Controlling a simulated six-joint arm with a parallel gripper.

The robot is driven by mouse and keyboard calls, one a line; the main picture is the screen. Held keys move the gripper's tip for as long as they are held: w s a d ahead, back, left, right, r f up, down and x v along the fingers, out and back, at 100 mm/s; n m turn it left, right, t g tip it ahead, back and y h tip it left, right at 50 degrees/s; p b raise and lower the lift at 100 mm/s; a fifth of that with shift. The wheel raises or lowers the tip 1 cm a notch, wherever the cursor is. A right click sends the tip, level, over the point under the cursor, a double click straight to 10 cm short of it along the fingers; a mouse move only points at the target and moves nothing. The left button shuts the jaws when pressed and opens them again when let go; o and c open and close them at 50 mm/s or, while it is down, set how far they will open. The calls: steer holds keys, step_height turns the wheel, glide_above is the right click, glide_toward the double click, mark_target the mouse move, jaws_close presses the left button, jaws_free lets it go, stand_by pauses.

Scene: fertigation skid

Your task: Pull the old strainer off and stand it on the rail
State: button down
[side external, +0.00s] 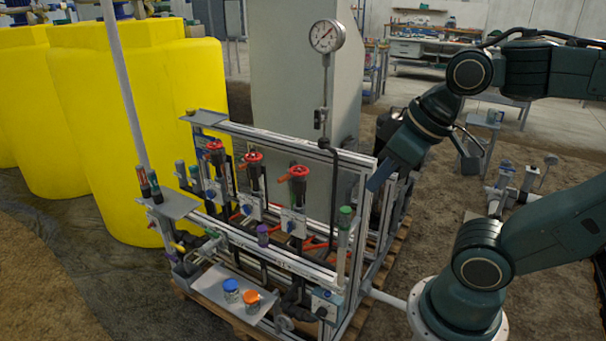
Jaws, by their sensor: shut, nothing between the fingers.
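My gripper (376,184) is at the right end of the skid, pointing down and left beside the upper frame. Its fingers are shut with nothing between them. The front aluminium rail (290,262) runs across the skid. A small purple-topped cylinder (262,236) stands upright at this rail, well left of my gripper. A clear upright tube with a green cap (344,226) is at the rail's right end, below and left of my gripper. I cannot tell for certain which part is the old strainer.
Several red-handled valves (252,158) stand between the rails. A pressure gauge (326,36) rises above the upper rail (270,138). Jars with blue (231,290) and orange (252,300) lids sit on a low front tray (214,281). Yellow tanks (130,120) stand behind left.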

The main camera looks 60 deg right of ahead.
stand_by(0.4)
steer(key=c, duration=1.6)
jaws_free()
steer(key=o, duration=0.7)
steer(key=shift+w+d+r, duration=0.1)
steer(key=shift+w+d, duration=0.1)
steer(key=shift+w, duration=0.25)
steer(key=w+d+f+m+g+h, duration=0.1)
steer(key=w+d+f+m+g, duration=0.25)
steer(key=w+d+m, duration=0.7)
steer(key=w+d+f+m+g, duration=0.1)
steer(key=w+d+f+m, duration=0.1)
steer(key=d+f, duration=0.6)
steer(key=w+d+f+m+g+y, duration=0.1)
steer(key=w+d+f+m, duration=0.1)
steer(key=d+f, duration=0.7)
steer(key=shift+w+d+f, duration=0.2)
steer(key=shift+w+d, duration=0.65)
steer(key=shift+d, duration=0.2)
steer(key=shift+f+m, duration=0.15)
steer(key=shift+m, duration=0.1)
